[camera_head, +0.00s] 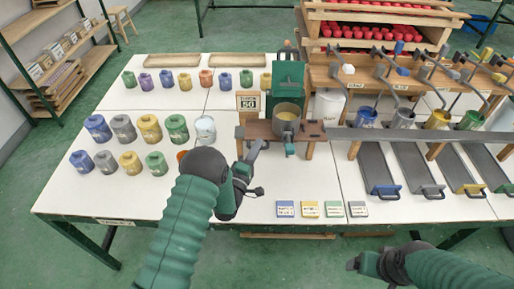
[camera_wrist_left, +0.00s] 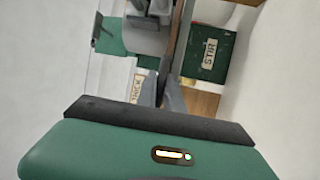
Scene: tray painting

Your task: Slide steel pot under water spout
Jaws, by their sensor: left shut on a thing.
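The steel pot (camera_head: 287,129) stands upright on a small wooden stand (camera_head: 312,129), with yellow content inside. It is in front of a green dispenser (camera_head: 287,76). I cannot make out which part is the water spout. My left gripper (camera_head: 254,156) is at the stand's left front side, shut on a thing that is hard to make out. In the left wrist view its fingers (camera_wrist_left: 160,92) are close together. A grey part is beyond them, and a green box marked STIR (camera_wrist_left: 208,55) is to the right. My right gripper (camera_head: 366,264) is low at the front; its jaws are unclear.
Several coloured paint pots (camera_head: 150,128) stand on the left of the white table (camera_head: 245,212). Several labelled cards (camera_head: 309,209) lie at the front. A long grey rail (camera_head: 400,134) and sloping chutes (camera_head: 412,168) fill the right side. A white container (camera_head: 328,105) is behind the stand.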

